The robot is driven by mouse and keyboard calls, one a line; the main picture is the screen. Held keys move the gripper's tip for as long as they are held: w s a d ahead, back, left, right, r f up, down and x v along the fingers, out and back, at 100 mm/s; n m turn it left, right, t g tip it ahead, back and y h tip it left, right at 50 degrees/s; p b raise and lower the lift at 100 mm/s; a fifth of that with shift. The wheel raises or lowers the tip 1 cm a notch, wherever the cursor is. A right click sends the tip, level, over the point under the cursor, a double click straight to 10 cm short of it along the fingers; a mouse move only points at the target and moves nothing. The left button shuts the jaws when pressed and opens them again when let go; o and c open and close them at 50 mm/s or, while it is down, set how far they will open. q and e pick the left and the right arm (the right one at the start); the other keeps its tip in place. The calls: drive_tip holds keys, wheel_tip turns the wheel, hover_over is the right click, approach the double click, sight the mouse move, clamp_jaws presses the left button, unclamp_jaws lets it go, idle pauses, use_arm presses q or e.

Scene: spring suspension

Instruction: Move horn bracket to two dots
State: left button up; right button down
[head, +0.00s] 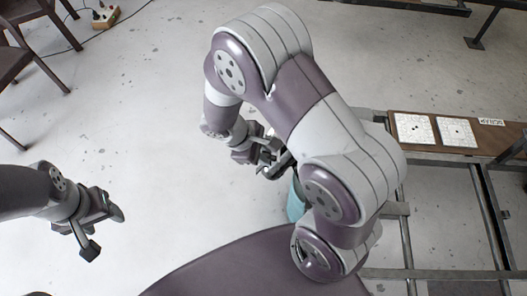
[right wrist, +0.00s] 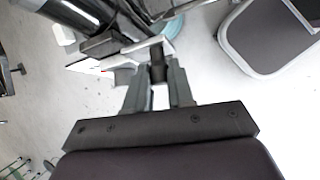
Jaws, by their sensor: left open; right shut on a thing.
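My right gripper (head: 277,168) is shut, held in the air near the middle of the head view, partly hidden by my own arm. In the right wrist view, its fingers (right wrist: 159,82) close on a small dark piece (right wrist: 158,66), which I take to be the horn bracket; its full shape is hidden. My left gripper (head: 104,228) is open and empty at the left, above the floor. Two white cards lie on a brown board at the right, a left card (head: 415,130) and a right card (head: 457,132). Their dark marks are too small to count, so I cannot tell which has two dots.
The brown board (head: 395,152) rests on a metal frame (head: 405,232) and bears a SCRAP label (head: 490,122) right of the cards. A teal object (head: 295,203) stands partly behind my right arm. Brown chairs (head: 40,50) and a power strip (head: 105,16) are at upper left.

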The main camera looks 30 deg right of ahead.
drive_tip(key=shift+w+a+f+b, duration=0.15)
drive_tip(key=shift+a+f+b, duration=0.05)
drive_tip(key=shift+f, duration=0.35)
drive_tip(key=shift+w+a+f+b, duration=0.1)
drive_tip(key=shift+a+f+b, duration=0.1)
drive_tip(key=shift+f, duration=0.35)
drive_tip(key=c, duration=1)
unclamp_jaws()
drive_tip(key=p+v, duration=0.2)
drive_tip(key=v, duration=1)
drive_tip(key=shift+a+r, duration=0.15)
drive_tip(key=shift+r, duration=0.15)
